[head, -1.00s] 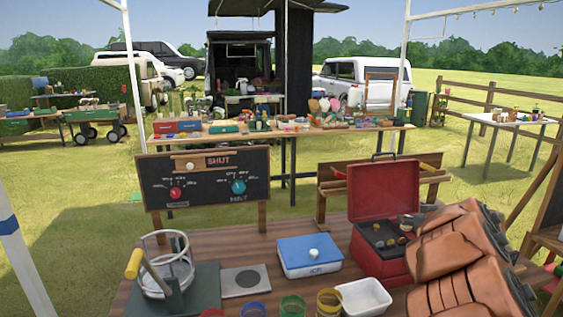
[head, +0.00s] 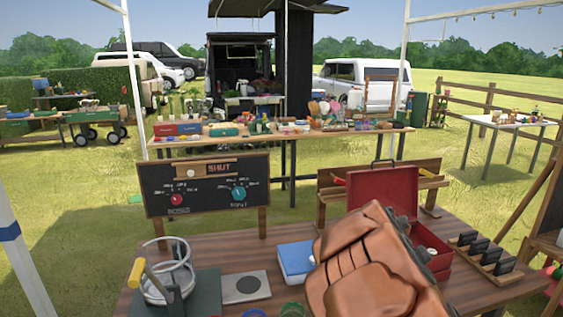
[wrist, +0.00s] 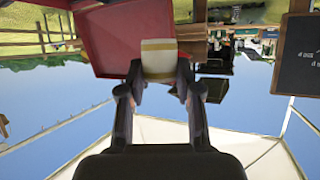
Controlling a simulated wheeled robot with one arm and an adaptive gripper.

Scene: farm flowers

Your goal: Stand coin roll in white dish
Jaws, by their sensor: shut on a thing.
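A white coin roll (wrist: 158,62) with a tan band shows in the wrist view. My gripper (wrist: 160,82) is shut on its near end, with a finger on each side, and the rest sticks out beyond the fingertips. Behind the roll, the open red cash box (wrist: 112,40) shows partly. In the head view my brown arm covers the front right of the table, so the gripper and roll cannot be made out there. The white dish is hidden behind the arm. The red cash box (head: 385,190) stands behind the arm with its lid up.
A grey plate (head: 245,286) and a metal press (head: 165,270) are at the left. A wooden rack (head: 495,265) with dark pieces stands at the right. A chalkboard (head: 205,185) stands behind.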

